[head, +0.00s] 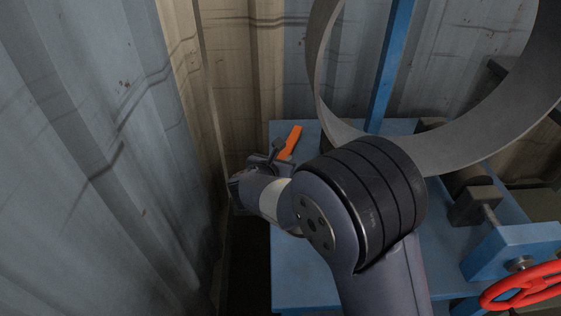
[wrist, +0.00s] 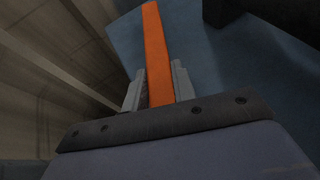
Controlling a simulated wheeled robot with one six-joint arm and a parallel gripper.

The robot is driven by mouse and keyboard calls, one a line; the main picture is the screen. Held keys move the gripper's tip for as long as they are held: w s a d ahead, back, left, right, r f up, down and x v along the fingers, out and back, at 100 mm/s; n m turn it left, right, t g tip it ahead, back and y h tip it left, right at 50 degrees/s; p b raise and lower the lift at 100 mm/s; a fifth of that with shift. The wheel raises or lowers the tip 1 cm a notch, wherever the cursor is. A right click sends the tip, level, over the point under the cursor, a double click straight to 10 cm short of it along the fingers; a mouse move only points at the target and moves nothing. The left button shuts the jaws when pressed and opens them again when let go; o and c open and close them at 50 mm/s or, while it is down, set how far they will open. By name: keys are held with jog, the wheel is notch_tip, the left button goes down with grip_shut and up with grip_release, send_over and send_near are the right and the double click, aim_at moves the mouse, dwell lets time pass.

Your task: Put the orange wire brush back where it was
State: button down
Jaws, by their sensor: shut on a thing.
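The orange wire brush (head: 291,142) shows in the head view as an orange strip over the far left corner of the blue table (head: 305,285). My gripper (head: 277,155) is at its near end, partly hidden by my wrist. In the wrist view the orange brush (wrist: 156,50) runs up from between the two grey fingers of my gripper (wrist: 158,88), which are shut on it. The blue tabletop (wrist: 220,60) lies beyond and to the right of it. I cannot tell whether the brush touches the table. Its bristles are not visible.
A large grey pipe ring (head: 330,110) stands at the back right by a blue post (head: 390,65). A red handwheel (head: 525,287) is at the lower right. Corrugated metal wall (head: 110,150) stands close on the left. The near left part of the tabletop is clear.

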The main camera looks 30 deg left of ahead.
jog(key=c, duration=1.2)
grip_release()
jog(key=shift+f, duration=0.1)
jog(key=shift+o, duration=0.2)
jog(key=shift+r, duration=0.25)
jog(key=p+v, duration=0.2)
jog(key=v, duration=1)
jog(key=shift+p, duration=0.35)
